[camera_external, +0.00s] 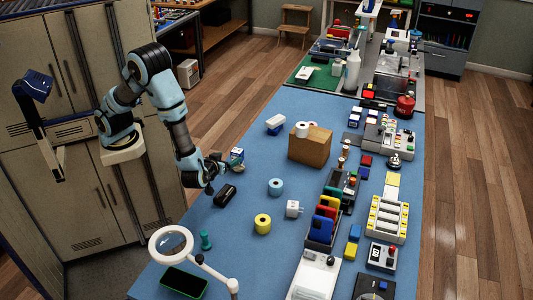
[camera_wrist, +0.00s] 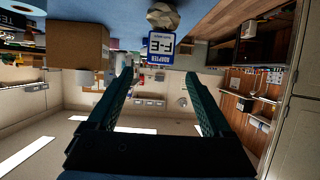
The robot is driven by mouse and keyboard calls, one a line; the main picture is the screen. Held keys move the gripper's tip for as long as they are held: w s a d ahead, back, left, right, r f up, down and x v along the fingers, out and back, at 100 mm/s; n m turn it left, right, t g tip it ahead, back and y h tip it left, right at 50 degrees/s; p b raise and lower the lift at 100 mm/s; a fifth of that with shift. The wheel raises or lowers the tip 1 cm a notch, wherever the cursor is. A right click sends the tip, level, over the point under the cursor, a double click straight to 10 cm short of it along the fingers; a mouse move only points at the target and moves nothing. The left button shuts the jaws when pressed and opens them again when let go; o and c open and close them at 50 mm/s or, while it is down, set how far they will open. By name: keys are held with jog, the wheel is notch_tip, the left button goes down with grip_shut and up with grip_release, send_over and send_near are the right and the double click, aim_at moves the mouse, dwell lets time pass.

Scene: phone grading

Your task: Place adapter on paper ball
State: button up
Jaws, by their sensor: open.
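The adapter (camera_wrist: 161,48) is a small blue and white box with lettering. In the upside-down wrist view it adjoins the crumpled grey-brown paper ball (camera_wrist: 163,15), which lies on the table side of it. The adapter seems to rest on the ball, though the contact is not clear. In the external view the adapter (camera_external: 237,153) is small at the table's left edge, and the ball is hard to make out below it. My gripper (camera_wrist: 158,77) is open with nothing between its fingers. It points level toward the adapter, a little short of it. In the external view my gripper (camera_external: 223,164) is left of the adapter.
A black case (camera_external: 225,195) lies just below my gripper. A cardboard box (camera_external: 310,145) stands right of the adapter with a white roll on top. Devices crowd the table's right side.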

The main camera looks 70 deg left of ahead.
jog(key=w+r+m+h, duration=0.4)
jog(key=w+h, duration=0.5)
jog(key=w, duration=0.1)
jog(key=s+a+m+g, duration=0.6)
jog(key=s+a, duration=0.9)
jog(key=a, duration=0.3)
jog(key=shift+s+a+g+h, duration=0.25)
jog(key=shift+g+h, duration=0.05)
jog(key=shift+g, duration=0.6)
